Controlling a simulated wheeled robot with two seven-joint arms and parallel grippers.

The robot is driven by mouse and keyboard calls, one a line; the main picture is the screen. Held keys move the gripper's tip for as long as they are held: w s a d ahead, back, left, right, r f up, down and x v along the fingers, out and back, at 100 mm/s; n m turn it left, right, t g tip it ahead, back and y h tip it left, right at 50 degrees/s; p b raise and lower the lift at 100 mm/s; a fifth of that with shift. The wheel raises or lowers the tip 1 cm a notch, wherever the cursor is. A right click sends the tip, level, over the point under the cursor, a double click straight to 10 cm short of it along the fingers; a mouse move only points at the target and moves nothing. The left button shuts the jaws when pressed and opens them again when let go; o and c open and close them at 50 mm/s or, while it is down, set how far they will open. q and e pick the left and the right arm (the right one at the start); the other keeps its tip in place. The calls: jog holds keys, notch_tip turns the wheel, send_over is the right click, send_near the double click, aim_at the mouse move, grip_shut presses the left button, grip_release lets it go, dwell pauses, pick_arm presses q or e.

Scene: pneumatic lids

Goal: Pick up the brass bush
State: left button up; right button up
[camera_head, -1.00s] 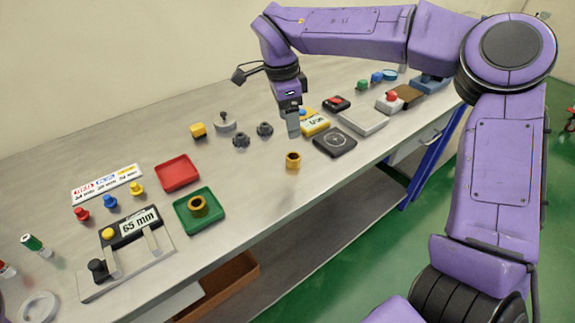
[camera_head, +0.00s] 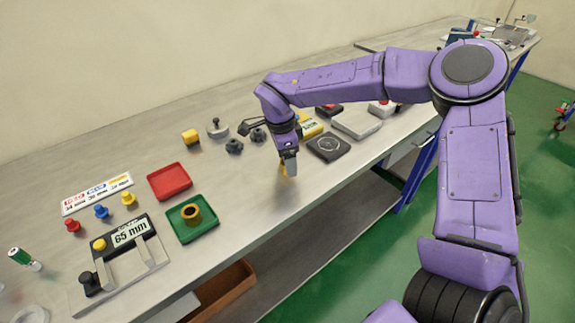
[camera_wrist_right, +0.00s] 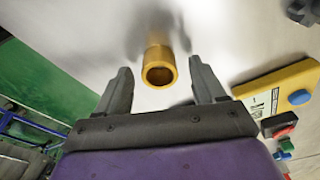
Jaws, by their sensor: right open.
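A brass bush (camera_wrist_right: 160,68) stands on the bench, between and just beyond the two open fingertips in the right wrist view. In the head view this bush (camera_head: 283,170) is mostly hidden behind my right gripper (camera_head: 289,168), which points down at it. The right gripper also shows in the wrist view (camera_wrist_right: 166,82), open and empty, with a finger on either side of the bush and gaps between. A second brass bush (camera_head: 193,214) stands in the green tray (camera_head: 181,233) to the left. My left gripper is not in view.
A red tray (camera_head: 169,182) and a gauge stand marked 65 mm (camera_head: 150,268) lie to the left. A dark square plate (camera_head: 328,147) and a yellow device (camera_wrist_right: 278,88) are close on the right. Dark knobs (camera_head: 234,147) stand behind. The bench front edge is near.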

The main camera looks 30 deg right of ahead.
jog(key=c, duration=1.2)
jog(key=shift+r, duration=0.1)
jog(key=shift+c, duration=0.2)
